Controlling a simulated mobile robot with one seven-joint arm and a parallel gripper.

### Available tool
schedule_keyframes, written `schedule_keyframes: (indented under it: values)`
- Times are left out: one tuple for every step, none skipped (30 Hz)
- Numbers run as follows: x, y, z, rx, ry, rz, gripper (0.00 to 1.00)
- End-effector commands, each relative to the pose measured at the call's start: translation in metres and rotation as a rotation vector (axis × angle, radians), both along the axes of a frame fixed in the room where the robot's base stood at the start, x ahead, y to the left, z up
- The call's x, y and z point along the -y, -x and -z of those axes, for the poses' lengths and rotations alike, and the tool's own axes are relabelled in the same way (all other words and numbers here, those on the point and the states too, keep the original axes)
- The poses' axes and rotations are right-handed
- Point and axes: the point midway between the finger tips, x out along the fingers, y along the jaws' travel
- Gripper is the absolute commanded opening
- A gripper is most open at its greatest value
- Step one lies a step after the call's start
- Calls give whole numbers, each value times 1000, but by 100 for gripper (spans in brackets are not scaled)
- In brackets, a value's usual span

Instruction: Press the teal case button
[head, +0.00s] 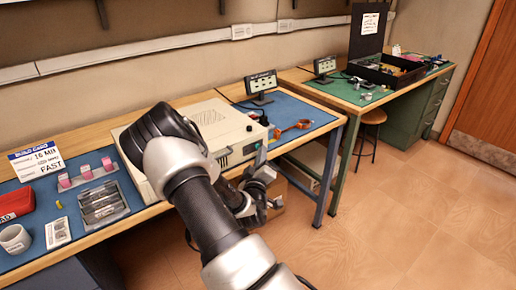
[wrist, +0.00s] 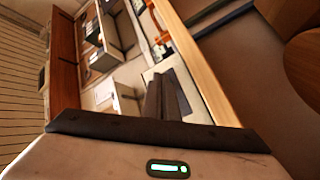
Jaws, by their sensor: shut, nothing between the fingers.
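The beige case (head: 218,124) stands on the blue mat of the near bench, partly hidden behind my arm. I cannot pick out the button in the wrist view.
A small display (head: 261,83) and an orange-handled tool (head: 297,128) are right of the case. Left are a metal tray (head: 101,203), pink blocks (head: 86,172), a sign (head: 37,160) and a white cup (head: 15,238). A stool (head: 373,118) stands by the green-matted bench. The floor in front is clear.

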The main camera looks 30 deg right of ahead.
Motion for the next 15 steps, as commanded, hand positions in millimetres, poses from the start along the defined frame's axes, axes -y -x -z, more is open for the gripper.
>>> schedule_keyframes:
  values:
    - [0,0,0,0,0,0,0]
    - [0,0,0,0,0,0,0]
    - [0,0,0,0,0,0,0]
    - [0,-1,0,0,0,0,0]
    - [0,-1,0,0,0,0,0]
    - [0,-1,0,0,0,0,0]
    - [0,-2,0,0,0,0,0]
    - [0,-2,0,0,0,0,0]
    - [0,-2,0,0,0,0,0]
    - [0,-3,0,0,0,0,0]
    - [0,-3,0,0,0,0,0]
    - [0,-4,0,0,0,0,0]
    - [0,-4,0,0,0,0,0]
    - [0,-4,0,0,0,0,0]
    - [0,-5,0,0,0,0,0]
